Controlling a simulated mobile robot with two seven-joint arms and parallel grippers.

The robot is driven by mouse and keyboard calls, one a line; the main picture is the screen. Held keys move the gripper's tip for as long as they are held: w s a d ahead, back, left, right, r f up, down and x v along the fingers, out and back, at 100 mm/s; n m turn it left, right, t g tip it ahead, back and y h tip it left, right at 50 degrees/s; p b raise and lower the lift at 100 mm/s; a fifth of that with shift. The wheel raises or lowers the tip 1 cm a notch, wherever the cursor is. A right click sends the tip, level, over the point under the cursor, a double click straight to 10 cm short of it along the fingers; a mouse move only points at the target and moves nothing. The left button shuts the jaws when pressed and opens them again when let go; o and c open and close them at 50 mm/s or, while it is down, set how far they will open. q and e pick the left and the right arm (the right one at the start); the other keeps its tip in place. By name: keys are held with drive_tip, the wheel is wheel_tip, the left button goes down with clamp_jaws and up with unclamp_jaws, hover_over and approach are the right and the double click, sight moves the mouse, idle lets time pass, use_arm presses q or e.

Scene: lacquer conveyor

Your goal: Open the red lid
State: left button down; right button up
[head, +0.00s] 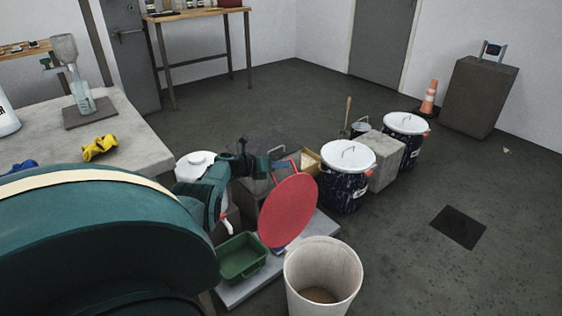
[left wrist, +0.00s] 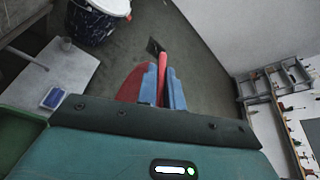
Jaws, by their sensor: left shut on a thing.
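The red lid (head: 288,212) is a large round disc, tilted steeply up with a broad face towards the head camera. It stands over a low grey platform (head: 243,290), and what lies behind it is hidden. My left gripper (head: 284,158) is at the lid's upper edge. In the left wrist view, the blue fingers (left wrist: 163,88) are shut on a narrow red part, with the red lid (left wrist: 131,84) beside them. I cannot tell whether that part is a handle or the rim. My right gripper is not in view.
A green tray (head: 243,258) sits left of the lid, and a pale open bin (head: 322,275) stands in front. Dark speckled drums with white lids (head: 347,157) stand to the right by a concrete block (head: 383,165). The floor farther right is mostly clear.

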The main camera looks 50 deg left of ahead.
use_arm(q)
drive_tip(key=c, duration=1.5)
unclamp_jaws()
drive_tip(key=shift+s, duration=0.1)
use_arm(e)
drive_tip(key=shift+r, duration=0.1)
